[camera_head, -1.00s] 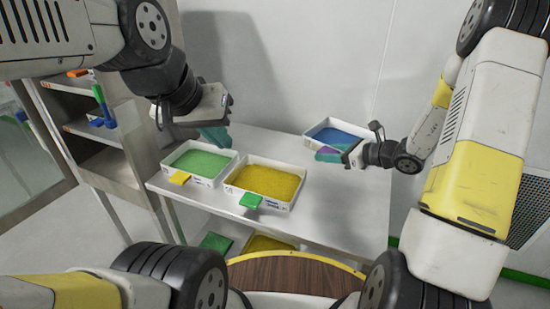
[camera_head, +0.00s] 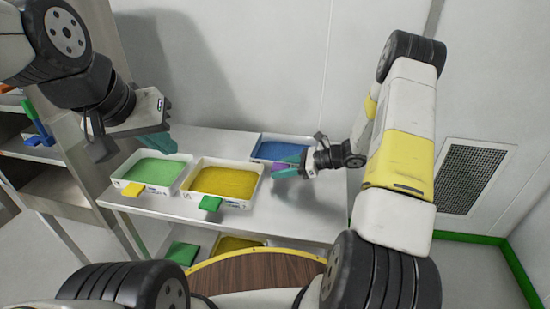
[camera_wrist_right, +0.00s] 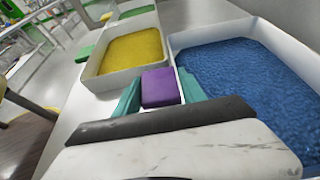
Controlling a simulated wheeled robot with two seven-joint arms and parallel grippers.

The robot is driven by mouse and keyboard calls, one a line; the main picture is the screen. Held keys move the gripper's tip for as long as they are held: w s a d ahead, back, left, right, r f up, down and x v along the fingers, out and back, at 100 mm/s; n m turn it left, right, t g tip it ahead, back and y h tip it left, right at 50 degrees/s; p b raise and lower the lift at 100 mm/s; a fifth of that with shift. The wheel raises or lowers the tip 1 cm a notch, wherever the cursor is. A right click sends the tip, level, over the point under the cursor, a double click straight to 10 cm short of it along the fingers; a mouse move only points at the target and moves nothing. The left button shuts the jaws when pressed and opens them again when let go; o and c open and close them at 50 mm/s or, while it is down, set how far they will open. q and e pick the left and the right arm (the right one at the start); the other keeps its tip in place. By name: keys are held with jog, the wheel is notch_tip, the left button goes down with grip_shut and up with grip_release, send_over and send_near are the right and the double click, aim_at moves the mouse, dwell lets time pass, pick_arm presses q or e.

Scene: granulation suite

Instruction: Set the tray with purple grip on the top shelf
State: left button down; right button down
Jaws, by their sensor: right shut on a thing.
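The tray with the purple grip is white and filled with blue granules (camera_head: 270,150); it is at the back right of the metal table, and its blue fill is large in the right wrist view (camera_wrist_right: 245,75). My right gripper (camera_head: 288,168) is shut on the purple grip (camera_wrist_right: 160,88), with a teal finger on each side of it. The gripper partly hides the tray's front in the head view. My left gripper (camera_head: 160,143) hangs above the green-filled tray, away from the blue one; whether its fingers are open is unclear.
A green-filled tray with a yellow grip (camera_head: 152,172) and a yellow-filled tray with a green grip (camera_head: 225,182) stand on the table (camera_head: 290,215). More trays sit on the lower level. A shelf unit (camera_head: 62,190) stands left. The table's right front is clear.

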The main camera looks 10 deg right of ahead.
jog(key=shift+f, duration=0.5)
jog(key=shift+f, duration=0.1)
jog(key=c, duration=0.7)
grip_release()
jog(key=shift+o, duration=0.2)
